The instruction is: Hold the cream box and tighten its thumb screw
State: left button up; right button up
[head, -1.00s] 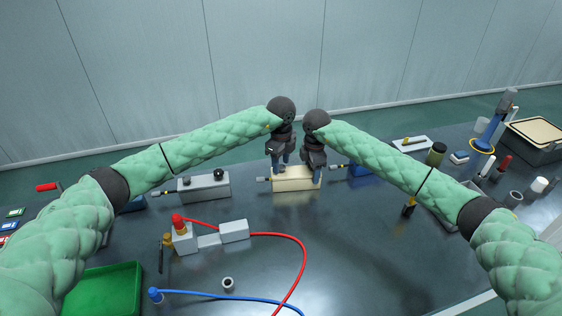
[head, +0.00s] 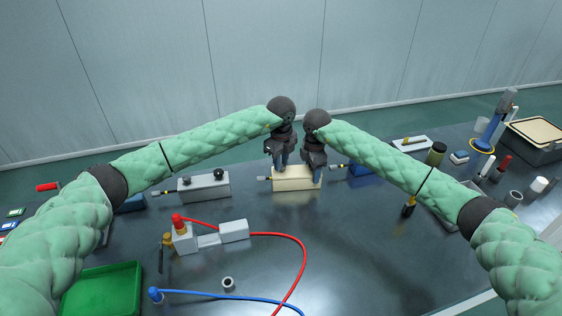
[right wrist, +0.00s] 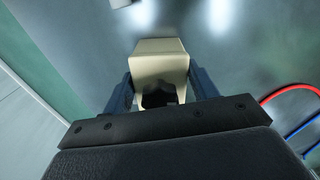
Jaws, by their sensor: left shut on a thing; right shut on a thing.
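The cream box (head: 296,184) stands on the dark bench at centre, below both grippers. My left gripper (head: 281,164) points down onto the left part of its top, shut on the thumb screw, which its fingers hide. My right gripper (head: 312,172) points down over the right part of the box and is shut on it. In the right wrist view the blue-grey fingers lie on either side of the cream box (right wrist: 160,50), and a dark lobed knob (right wrist: 159,93) shows between them.
A grey box (head: 204,188) with two dark knobs stands left of the cream box, and a blue box (head: 358,170) stands to its right. A red cable (head: 290,240), a blue cable (head: 220,294) and a green tray (head: 103,290) lie in front. The bench right of the red cable is largely clear.

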pick_arm(q)
jog(key=m, duration=0.6)
jog(key=shift+w+d+r, duration=0.1)
jog(key=m, duration=0.5)
jog(key=shift+m, duration=0.4)
grip_shut()
jog(key=m, duration=0.5)
grip_release()
jog(key=m, duration=0.5)
jog(key=shift+a, duration=0.25)
jog(key=shift+m, duration=0.5)
jog(key=o, duration=1)
jog(key=shift+d, duration=0.15)
